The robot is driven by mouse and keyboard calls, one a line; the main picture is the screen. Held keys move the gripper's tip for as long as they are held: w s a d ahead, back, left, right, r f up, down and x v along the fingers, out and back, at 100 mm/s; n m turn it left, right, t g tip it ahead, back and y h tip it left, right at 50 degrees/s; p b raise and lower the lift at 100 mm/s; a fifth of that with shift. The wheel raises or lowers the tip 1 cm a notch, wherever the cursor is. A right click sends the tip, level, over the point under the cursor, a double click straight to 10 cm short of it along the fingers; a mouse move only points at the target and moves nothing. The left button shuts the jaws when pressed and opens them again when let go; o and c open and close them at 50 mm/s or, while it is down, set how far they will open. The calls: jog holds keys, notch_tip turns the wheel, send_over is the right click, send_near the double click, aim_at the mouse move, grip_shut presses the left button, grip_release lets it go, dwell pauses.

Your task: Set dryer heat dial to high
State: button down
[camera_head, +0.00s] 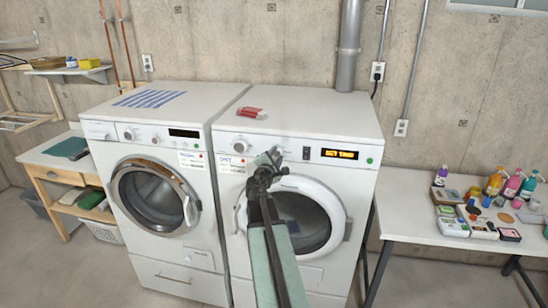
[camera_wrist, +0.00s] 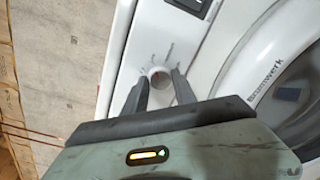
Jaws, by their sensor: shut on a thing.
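The dryer (camera_head: 303,121) is the white front-loading machine on the right, with a round door (camera_head: 335,198). Its panel has a white knob (camera_head: 240,147) at the left, a dark rocker switch (camera_head: 306,153) and a display (camera_head: 340,154) with amber text. My gripper (camera_head: 270,161) is at the panel, between that knob and the switch, hiding the dial there. In the wrist view my gripper (camera_wrist: 160,90) has its two dark fingers shut on the sides of a small white round dial (camera_wrist: 159,76). Fine marks surround the dial. Its setting is too small to read.
A similar white washer (camera_head: 150,194) stands close at the left. A red item (camera_head: 250,112) lies on the dryer top. A white table (camera_head: 410,226) with several bottles is at the right, and a wooden side table (camera_head: 60,183) is at the far left.

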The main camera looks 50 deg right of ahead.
jog(key=m, duration=0.4)
jog(key=shift+d, duration=0.1)
jog(key=m, duration=0.4)
jog(key=shift+m+t+y, duration=0.3)
jog(key=m, duration=0.4)
jog(key=shift+d+m+t, duration=0.1)
jog(key=shift+m+t, duration=0.2)
jog(key=shift+m, duration=1.9)
jog(key=shift+y, duration=0.3)
jog(key=c, duration=1)
grip_release()
jog(key=shift+s, duration=0.1)
